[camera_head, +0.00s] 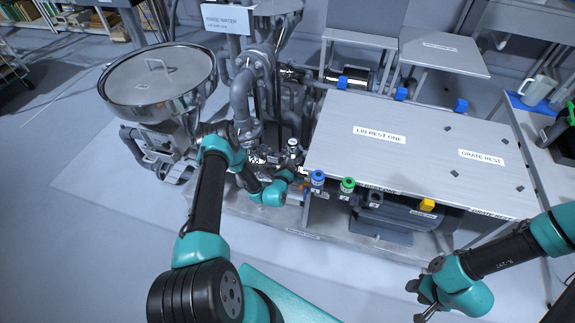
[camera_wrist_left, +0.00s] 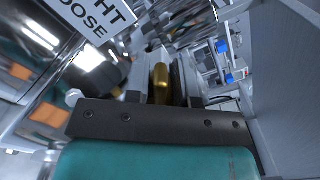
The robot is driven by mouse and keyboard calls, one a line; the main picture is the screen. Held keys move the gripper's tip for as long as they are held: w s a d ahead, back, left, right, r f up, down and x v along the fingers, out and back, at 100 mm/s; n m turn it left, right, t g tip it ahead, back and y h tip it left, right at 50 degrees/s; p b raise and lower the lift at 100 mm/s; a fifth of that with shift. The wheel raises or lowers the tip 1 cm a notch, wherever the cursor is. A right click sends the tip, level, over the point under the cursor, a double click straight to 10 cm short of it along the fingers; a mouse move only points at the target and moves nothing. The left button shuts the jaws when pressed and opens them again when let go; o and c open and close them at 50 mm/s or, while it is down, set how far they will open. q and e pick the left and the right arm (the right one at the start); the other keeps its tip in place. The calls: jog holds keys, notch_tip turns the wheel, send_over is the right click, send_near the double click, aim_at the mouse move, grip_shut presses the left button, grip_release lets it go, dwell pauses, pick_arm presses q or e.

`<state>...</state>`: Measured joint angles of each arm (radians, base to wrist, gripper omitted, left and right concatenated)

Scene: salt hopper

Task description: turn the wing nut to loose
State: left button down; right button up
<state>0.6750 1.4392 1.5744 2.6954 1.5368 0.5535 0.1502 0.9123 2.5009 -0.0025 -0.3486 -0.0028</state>
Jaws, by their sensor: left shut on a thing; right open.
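The brass wing nut (camera_wrist_left: 161,78) shows in the left wrist view as an upright gold-coloured wing between the fingers of my left gripper (camera_wrist_left: 162,88). The left gripper is shut on it. A white label plate (camera_wrist_left: 92,14) beside it carries partly cut-off text ending in "HT" and "OOSE". In the head view, my left gripper (camera_head: 296,168) is low among the pipes beside the lid-rest table, and I cannot make out the nut there. My right gripper (camera_head: 424,298) is open and empty at the lower right, above the floor.
The steel hopper with its lid (camera_head: 158,75) stands at the left. The table marked "LID REST ONE" (camera_head: 420,145) is bare on top, right of my left gripper. Blue (camera_head: 317,180) and green (camera_head: 347,186) knobs line its front edge. Pipes (camera_head: 243,95) crowd behind my left arm.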

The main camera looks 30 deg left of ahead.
pick_arm(q)
jog(key=shift+r+n, duration=0.1)
jog(key=shift+n, duration=1.2)
jog(key=c, duration=1)
grip_release()
jog(key=shift+o, duration=0.2)
jog(key=shift+s, duration=0.1)
jog(key=v, duration=1.7)
jog(key=shift+s, duration=0.1)
